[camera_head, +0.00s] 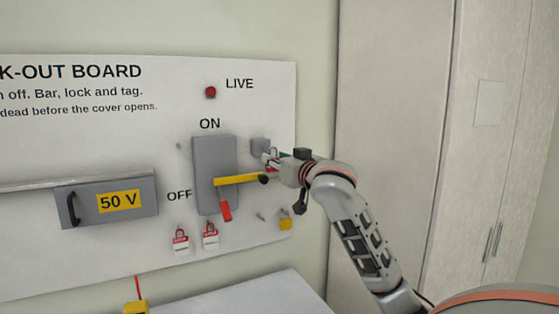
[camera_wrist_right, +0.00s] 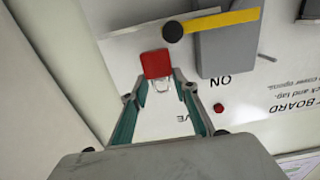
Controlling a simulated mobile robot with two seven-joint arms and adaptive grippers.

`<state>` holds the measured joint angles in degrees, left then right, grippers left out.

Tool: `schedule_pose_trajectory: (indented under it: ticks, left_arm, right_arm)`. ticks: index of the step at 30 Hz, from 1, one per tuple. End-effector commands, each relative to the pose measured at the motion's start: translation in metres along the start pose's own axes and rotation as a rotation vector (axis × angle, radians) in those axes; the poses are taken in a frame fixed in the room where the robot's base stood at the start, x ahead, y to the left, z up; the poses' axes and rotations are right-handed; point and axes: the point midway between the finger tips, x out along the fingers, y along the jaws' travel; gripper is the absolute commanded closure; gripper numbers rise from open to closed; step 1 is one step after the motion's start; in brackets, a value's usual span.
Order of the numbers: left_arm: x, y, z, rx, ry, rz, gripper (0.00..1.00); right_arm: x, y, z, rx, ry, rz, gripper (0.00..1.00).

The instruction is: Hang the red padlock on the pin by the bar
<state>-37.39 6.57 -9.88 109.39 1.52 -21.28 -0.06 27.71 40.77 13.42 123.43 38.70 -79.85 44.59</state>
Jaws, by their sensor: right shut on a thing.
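The red padlock (camera_wrist_right: 157,65) shows in the right wrist view, its pale shackle between my right gripper's fingertips (camera_wrist_right: 162,84). My right gripper is shut on it in front of the board. In the head view this gripper (camera_head: 272,161) is beside the switch box, just above the bar's black knob, and largely hides the padlock. The yellow bar (camera_head: 238,180) lies across the grey switch box (camera_head: 207,160). A small pin (camera_head: 261,216) sticks out of the board below the bar's knob end. My left gripper is not in view.
Two red-and-white tags (camera_head: 180,240) hang below. A 50 V cover (camera_head: 110,202) is left; a pale cabinet (camera_head: 395,90) stands right.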

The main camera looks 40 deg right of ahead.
Motion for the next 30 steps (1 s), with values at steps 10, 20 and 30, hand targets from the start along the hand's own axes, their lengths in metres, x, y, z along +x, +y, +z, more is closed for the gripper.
schedule_pose_trajectory:
  ticks: [10,20,30]
  left_arm:
    - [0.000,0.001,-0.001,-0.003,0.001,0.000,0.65]
    - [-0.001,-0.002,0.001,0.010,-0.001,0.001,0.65]
    - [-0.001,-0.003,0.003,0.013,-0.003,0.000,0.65]
  right_arm:
    - [0.019,0.000,0.001,0.001,0.000,0.000,0.95]
    - [0.034,0.001,0.004,0.001,0.001,0.001,0.95]
    - [0.038,0.000,0.005,0.000,0.001,0.001,0.95]
